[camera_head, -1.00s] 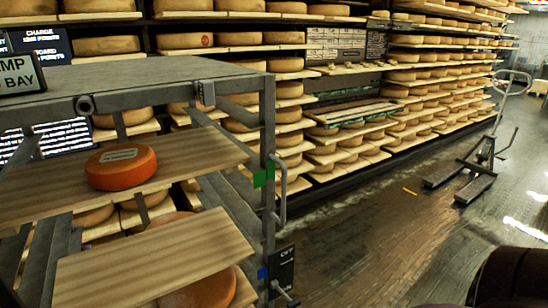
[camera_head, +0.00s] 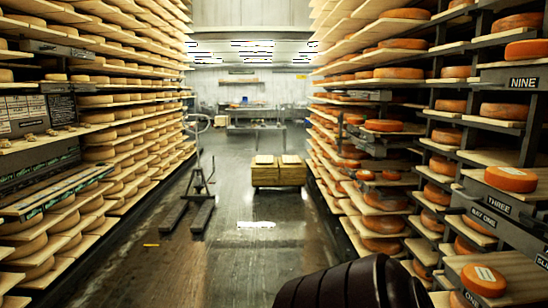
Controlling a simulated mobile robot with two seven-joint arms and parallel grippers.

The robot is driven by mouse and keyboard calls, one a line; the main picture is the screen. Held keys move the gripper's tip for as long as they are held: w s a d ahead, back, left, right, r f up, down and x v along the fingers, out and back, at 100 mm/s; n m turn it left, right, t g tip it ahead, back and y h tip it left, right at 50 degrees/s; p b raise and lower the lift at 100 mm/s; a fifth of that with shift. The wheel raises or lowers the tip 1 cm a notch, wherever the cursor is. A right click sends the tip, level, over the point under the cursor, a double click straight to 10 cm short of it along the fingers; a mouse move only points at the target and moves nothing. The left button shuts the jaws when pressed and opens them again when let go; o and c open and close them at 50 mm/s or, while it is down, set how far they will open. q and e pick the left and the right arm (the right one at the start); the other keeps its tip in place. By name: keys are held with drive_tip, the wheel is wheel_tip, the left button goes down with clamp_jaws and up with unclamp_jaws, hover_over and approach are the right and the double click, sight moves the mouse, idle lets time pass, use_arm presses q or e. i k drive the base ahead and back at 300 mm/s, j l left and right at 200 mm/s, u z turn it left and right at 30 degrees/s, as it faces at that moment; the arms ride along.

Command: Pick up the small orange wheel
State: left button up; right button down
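Orange cheese wheels of different sizes sit on the right-hand rack. Two small ones lie side by side on a middle shelf, a left one (camera_head: 364,174) and a right one (camera_head: 391,175). Nearer, a labelled orange wheel (camera_head: 510,180) sits on a board at the right edge, and another labelled orange wheel (camera_head: 483,280) sits lower at the bottom right. I cannot tell which one is the task's small wheel. A dark rounded part of my own arm shows at the bottom centre. Neither of my grippers is in view.
A wet floor aisle (camera_head: 240,230) runs between the left rack of pale wheels (camera_head: 100,155) and the right rack. A pallet jack (camera_head: 200,190) stands left of centre. A low stack of boards (camera_head: 278,172) stands in the aisle. Tables (camera_head: 255,122) are at the far end.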

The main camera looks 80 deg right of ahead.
sight(506, 179)
drive_tip(key=z, duration=4.55)
drive_tip(key=i+j+z, duration=0.15)
drive_tip(key=j+z, duration=0.15)
drive_tip(key=z, duration=0.15)
drive_tip(key=i+j+z, duration=0.1)
drive_tip(key=j+z, duration=0.2)
drive_tip(key=z, duration=0.15)
drive_tip(key=i+j+z, duration=0.1)
drive_tip(key=j+z, duration=0.35)
drive_tip(key=j, duration=0.4)
drive_tip(key=j+z, duration=0.2)
drive_tip(key=j, duration=0.65)
drive_tip(key=k+j+z, duration=0.2)
drive_tip(key=j, duration=0.7)
drive_tip(key=i, duration=0.1)
